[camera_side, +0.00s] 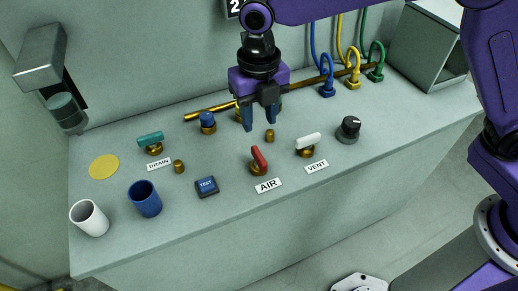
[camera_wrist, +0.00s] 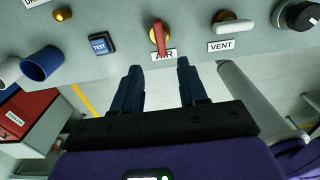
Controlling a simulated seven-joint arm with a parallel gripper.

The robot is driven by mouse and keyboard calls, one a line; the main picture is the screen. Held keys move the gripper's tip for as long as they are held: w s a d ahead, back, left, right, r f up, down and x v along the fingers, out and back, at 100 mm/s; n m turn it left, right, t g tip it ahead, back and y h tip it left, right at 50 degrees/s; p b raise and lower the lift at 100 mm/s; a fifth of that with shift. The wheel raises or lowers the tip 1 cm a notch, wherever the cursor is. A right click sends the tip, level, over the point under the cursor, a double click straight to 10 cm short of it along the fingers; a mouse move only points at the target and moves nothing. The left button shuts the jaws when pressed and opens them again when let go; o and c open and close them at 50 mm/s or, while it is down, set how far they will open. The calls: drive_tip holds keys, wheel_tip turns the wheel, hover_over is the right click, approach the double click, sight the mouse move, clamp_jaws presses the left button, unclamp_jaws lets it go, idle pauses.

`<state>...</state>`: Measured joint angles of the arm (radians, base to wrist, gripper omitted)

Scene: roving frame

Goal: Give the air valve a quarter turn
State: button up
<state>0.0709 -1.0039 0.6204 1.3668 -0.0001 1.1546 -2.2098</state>
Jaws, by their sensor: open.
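The air valve (camera_side: 259,158) has a red lever handle on a round brass base, with the AIR label (camera_side: 268,185) in front of it. Its handle points front to back, toward the label. In the wrist view the red handle (camera_wrist: 160,38) stands just beyond the fingertips and partly overlaps the label. My gripper (camera_side: 261,121) is above the bench, behind the air valve in the side view, with its fingers pointing down. The fingers are apart with nothing between them. In the wrist view my gripper (camera_wrist: 160,66) is clear of the valve.
The vent valve (camera_side: 308,141) with a white handle and a black knob (camera_side: 348,129) stand right of the air valve. The TEST button (camera_side: 206,187), drain valve (camera_side: 151,138), blue cup (camera_side: 145,199) and white cup (camera_side: 89,217) are left. A brass pipe (camera_side: 208,110) runs behind.

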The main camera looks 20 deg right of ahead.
sight(259, 155)
wheel_tip(259, 155, down, 11)
drive_tip(key=shift+f, duration=0.1)
idle(0.3)
clamp_jaws()
